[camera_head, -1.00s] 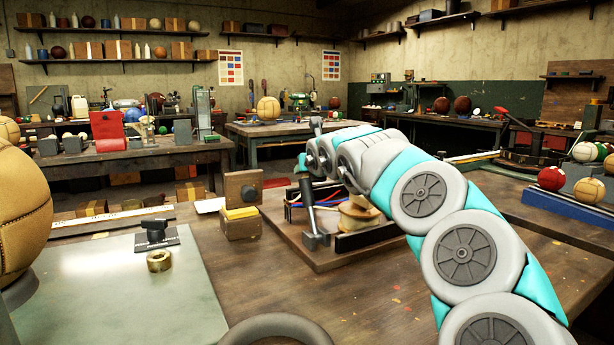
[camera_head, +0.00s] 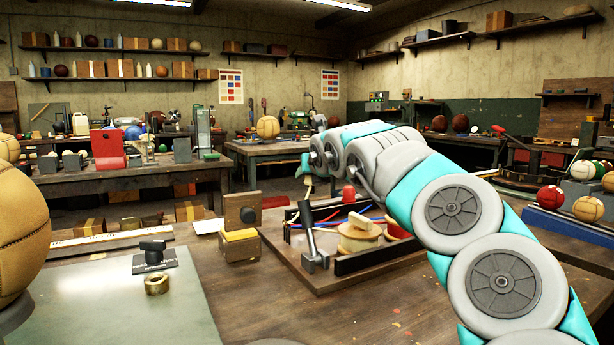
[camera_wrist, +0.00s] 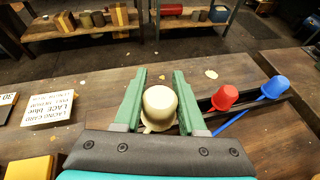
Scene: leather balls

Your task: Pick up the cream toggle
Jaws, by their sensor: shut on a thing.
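The cream toggle (camera_wrist: 160,104) is between the two green fingers of my gripper (camera_wrist: 161,86) in the wrist view. The fingers are shut on it, one on each side, and its rounded end faces the camera. In the head view my gripper (camera_head: 306,166) is beyond my wrist links, above the back left of a dark wooden board (camera_head: 300,262). A small pale bit of the toggle (camera_head: 309,182) shows under the fingers there. The toggle's far end is hidden in the wrist view.
A red knob (camera_head: 349,193) and a cream spool (camera_head: 359,238) stand on the board near a metal lever (camera_head: 311,240). The wrist view shows a red cap (camera_wrist: 225,97) and a blue cap (camera_wrist: 275,88) at right, and a lacing card (camera_wrist: 48,110) at left.

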